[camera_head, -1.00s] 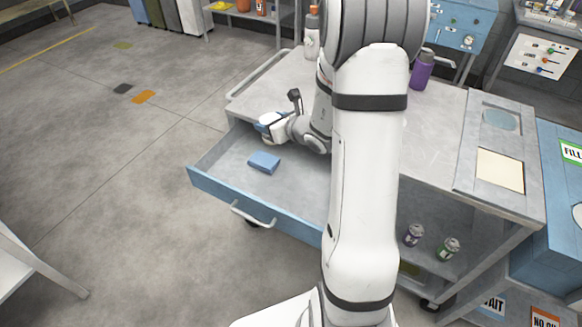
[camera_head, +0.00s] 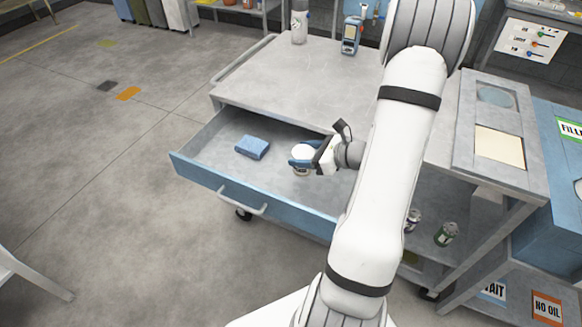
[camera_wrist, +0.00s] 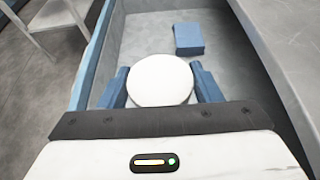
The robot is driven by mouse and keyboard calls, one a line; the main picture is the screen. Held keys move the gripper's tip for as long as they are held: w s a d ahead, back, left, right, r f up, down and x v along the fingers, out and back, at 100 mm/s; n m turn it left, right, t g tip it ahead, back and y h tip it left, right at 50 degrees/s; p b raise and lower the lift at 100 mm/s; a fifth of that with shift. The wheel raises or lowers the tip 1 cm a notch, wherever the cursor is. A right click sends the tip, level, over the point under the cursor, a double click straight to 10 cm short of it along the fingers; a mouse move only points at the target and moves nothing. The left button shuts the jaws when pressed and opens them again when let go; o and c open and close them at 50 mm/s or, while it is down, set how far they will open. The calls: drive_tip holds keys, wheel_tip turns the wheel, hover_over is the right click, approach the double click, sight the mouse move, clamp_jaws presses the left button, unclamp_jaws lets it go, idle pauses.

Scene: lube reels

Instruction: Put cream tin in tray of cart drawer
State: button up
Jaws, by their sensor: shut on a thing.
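The cream tin (camera_head: 302,153) has a round pale top and is held over the open cart drawer (camera_head: 205,150). My gripper (camera_head: 302,161) is shut on the tin, with a blue finger on either side of it. In the wrist view the tin's round white top (camera_wrist: 161,80) fills the space between the blue fingers. Whether the tin touches the drawer floor, I cannot tell. The drawer is a grey tray with a blue front and a pale handle (camera_head: 243,201). My forearm hides the drawer's right part.
A blue block (camera_head: 252,147) lies in the drawer, left of the tin; it also shows in the wrist view (camera_wrist: 188,39). The cart top (camera_head: 300,85) carries a white bottle (camera_head: 299,27) and a blue handheld device (camera_head: 351,36). Cans (camera_head: 446,234) stand on the lower shelf.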

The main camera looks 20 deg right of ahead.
sight(303, 172)
drive_tip(key=shift+f, duration=3.8)
drive_tip(key=shift+f, duration=0.15)
drive_tip(key=shift+f+b, duration=0.1)
drive_tip(key=shift+b, duration=0.2)
drive_tip(key=o, duration=1.1)
